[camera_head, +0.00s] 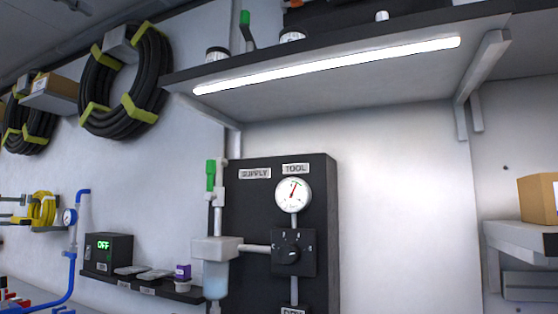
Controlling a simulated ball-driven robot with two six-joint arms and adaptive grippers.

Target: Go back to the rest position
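Neither of my grippers shows in the head view, and no part of my arms can be made out. The view is tilted and looks up at the wall. A dark panel (260,220) labelled SUPPLY and TOOL hangs there. A green valve handle (210,175) stands upright at the panel's left edge. The panel's lower part is cut off by the frame.
A lit shelf (330,66) juts out above the panel. Coiled black hoses (125,80) hang at upper left. A small dark shelf (140,285) holds a box reading OFF (108,252). A cardboard box (538,199) sits on a right-hand shelf. The wall right of the panel is bare.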

